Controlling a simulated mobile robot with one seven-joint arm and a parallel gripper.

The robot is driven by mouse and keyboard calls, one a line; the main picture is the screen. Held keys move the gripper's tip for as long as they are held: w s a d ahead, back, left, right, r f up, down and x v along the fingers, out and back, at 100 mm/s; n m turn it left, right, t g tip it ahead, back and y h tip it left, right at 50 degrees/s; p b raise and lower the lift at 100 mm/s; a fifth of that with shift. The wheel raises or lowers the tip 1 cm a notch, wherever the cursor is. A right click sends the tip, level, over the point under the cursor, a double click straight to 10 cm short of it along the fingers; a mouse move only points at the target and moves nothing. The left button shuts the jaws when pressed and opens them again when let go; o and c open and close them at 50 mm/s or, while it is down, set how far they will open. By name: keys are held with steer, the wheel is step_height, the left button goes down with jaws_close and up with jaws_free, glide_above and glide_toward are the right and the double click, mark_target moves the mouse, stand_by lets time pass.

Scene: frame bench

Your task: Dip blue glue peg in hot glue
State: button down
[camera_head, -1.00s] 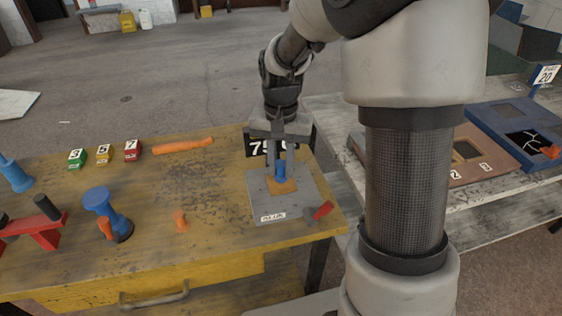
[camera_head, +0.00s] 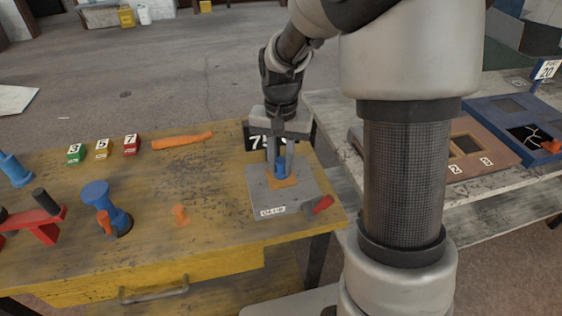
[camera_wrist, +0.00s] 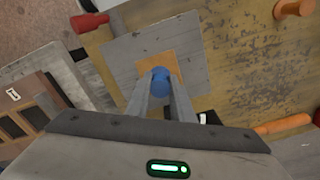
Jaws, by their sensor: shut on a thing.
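My gripper (camera_head: 280,161) is shut on the blue glue peg (camera_head: 281,172) and points straight down. The peg is over the orange glue patch (camera_head: 282,183) in the middle of the grey glue plate (camera_head: 263,200). In the wrist view the blue peg (camera_wrist: 161,88) sits between my fingertips (camera_wrist: 163,92), with the orange patch (camera_wrist: 146,67) around and beyond it. The peg's lower end is at or very near the patch; I cannot tell whether it touches.
An orange handle (camera_head: 183,140) lies at the back. A brown panel (camera_head: 478,150) lies on the right table.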

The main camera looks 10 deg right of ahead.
steer(key=shift+f, duration=0.4)
steer(key=shift+r, duration=0.1)
stand_by(0.7)
steer(key=shift+r+p, duration=2.55)
steer(key=shift+r, duration=0.9)
